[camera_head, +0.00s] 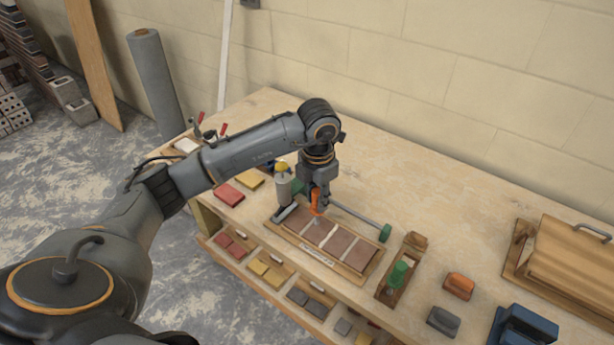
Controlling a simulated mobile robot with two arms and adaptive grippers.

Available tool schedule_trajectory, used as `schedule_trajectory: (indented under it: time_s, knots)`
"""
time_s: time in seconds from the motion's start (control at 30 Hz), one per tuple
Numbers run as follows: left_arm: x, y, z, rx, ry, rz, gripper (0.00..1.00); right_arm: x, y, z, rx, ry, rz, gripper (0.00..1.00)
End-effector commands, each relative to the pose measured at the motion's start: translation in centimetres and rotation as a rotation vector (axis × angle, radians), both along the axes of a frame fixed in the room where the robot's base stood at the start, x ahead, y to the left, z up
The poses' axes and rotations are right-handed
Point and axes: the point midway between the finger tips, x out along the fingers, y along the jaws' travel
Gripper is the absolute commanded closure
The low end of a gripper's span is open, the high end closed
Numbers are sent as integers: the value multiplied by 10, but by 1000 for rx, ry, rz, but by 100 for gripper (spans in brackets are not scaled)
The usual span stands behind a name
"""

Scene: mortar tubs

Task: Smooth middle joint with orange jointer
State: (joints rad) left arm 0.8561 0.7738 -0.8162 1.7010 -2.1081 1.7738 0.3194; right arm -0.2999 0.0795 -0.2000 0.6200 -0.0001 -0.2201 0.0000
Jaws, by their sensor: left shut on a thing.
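My left gripper (318,196) points down above the panel of reddish-brown bricks (337,243) and is shut on the orange jointer (315,206). The jointer's lower end is over the panel's left half; I cannot tell whether it touches. The panel lies in a wooden tray (361,280) with a white label on its front edge. Pale joints run between the bricks, and the middle joint (329,235) shows just right of the jointer. My right gripper is not in view.
A grey tool with a green end (385,233) lies behind the panel. A bottle with a yellow cap (283,184) stands left. A green-handled item on a wooden holder (397,273), an orange block (459,286) and a grey block (443,321) are right. The back of the table is clear.

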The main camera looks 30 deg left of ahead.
Motion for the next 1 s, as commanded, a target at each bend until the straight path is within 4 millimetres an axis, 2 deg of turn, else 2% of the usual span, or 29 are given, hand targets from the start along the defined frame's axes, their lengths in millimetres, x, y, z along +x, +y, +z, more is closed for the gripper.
schedule_trajectory:
  time_s: [0.03, 0.1, 0.3, 0.57, 1.0]
  knots:
    - [-1, -5, 8, -10, 22, 0, 100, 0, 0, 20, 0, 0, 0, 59]
    - [-2, -10, 4, -18, 41, 1, 100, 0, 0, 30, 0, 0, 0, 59]
    - [-4, -17, -5, -31, 74, 3, 100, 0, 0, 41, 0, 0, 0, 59]
    - [-4, -18, -20, -32, 77, 2, 100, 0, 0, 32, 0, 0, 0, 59]
    - [-4, -17, -60, -32, 76, 3, 100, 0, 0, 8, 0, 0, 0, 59]
